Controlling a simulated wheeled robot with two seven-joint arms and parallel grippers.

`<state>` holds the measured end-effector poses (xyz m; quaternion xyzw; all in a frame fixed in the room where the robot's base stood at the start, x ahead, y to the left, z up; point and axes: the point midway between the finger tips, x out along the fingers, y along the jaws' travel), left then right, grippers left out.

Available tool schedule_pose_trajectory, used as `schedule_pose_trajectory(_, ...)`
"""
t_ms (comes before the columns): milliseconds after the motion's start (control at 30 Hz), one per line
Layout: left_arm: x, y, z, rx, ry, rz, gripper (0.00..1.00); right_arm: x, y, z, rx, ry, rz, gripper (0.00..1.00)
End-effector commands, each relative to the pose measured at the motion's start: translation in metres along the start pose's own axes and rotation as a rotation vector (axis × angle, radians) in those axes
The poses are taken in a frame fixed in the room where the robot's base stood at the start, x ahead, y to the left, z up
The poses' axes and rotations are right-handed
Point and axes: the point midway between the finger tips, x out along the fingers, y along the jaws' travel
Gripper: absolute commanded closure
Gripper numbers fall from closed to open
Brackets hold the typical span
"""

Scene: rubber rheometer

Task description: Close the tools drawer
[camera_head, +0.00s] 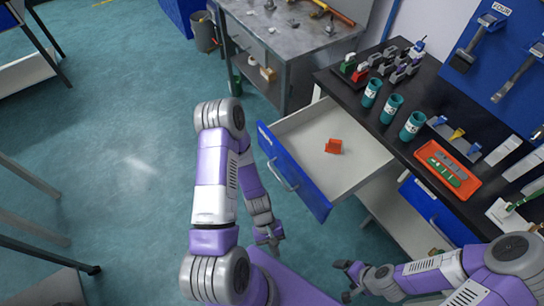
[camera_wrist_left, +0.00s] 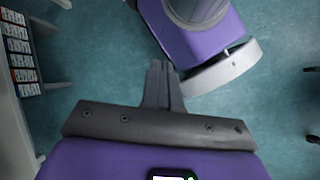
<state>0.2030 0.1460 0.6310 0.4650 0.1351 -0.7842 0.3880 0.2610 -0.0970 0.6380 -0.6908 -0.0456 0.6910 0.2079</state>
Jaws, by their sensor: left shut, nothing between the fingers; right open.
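The open drawer (camera_head: 310,145) with a blue front and white inside is pulled far out from the black-topped workbench (camera_head: 460,160). My left gripper (camera_head: 270,240) is below the drawer front in the head view, apart from the handle. In the left wrist view its fingers (camera_wrist_left: 165,84) are shut and empty above the floor. My right gripper (camera_head: 347,280) is open and empty at the bottom, right of my purple base. No drawer label is readable.
A second blue drawer front (camera_head: 437,212) sits in the bench at right. The benchtop holds teal cups (camera_head: 391,108) and an orange tray (camera_head: 447,168). A grey metal table (camera_head: 285,35) stands behind the drawer. The floor (camera_head: 120,150) at left is clear.

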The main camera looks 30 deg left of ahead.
Motion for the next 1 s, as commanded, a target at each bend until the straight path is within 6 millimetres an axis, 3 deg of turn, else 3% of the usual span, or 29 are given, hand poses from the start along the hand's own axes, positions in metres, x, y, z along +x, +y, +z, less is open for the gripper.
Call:
schedule_pose_trajectory(67, -0.008, -0.008, 0.004, -0.227, -0.137, 0.084, 1.00, 0.001, 0.000, 0.000, 0.000, 0.000, 0.000, 0.11)
schedule_pose_trajectory(200, -0.038, 0.003, -0.001, -0.574, -0.372, 0.340, 1.00, 0.002, 0.001, 0.000, 0.000, 0.000, 0.000, 0.11)
schedule_pose_trajectory(267, -0.058, 0.009, -0.013, -0.704, -0.453, 0.491, 1.00, 0.002, 0.001, 0.000, 0.000, 0.000, 0.000, 0.11)
schedule_pose_trajectory(400, -0.120, 0.007, -0.061, -0.924, -0.573, 0.904, 1.00, 0.003, 0.001, 0.000, 0.000, 0.000, 0.000, 0.11)
schedule_pose_trajectory(533, -0.178, -0.021, -0.104, -1.015, -0.589, 1.266, 1.00, 0.003, 0.001, 0.000, 0.000, 0.000, 0.000, 0.11)
schedule_pose_trajectory(700, -0.227, -0.061, -0.132, -1.032, -0.549, 1.566, 1.00, 0.004, 0.002, 0.000, 0.000, 0.000, 0.000, 0.11)
schedule_pose_trajectory(833, -0.241, -0.071, -0.139, -1.025, -0.531, 1.649, 1.00, 0.004, 0.002, 0.000, 0.000, 0.000, 0.000, 0.11)
schedule_pose_trajectory(1000, -0.244, -0.053, -0.146, -1.021, -0.532, 1.656, 1.00, 0.007, 0.003, 0.000, 0.000, 0.000, 0.000, 0.11)
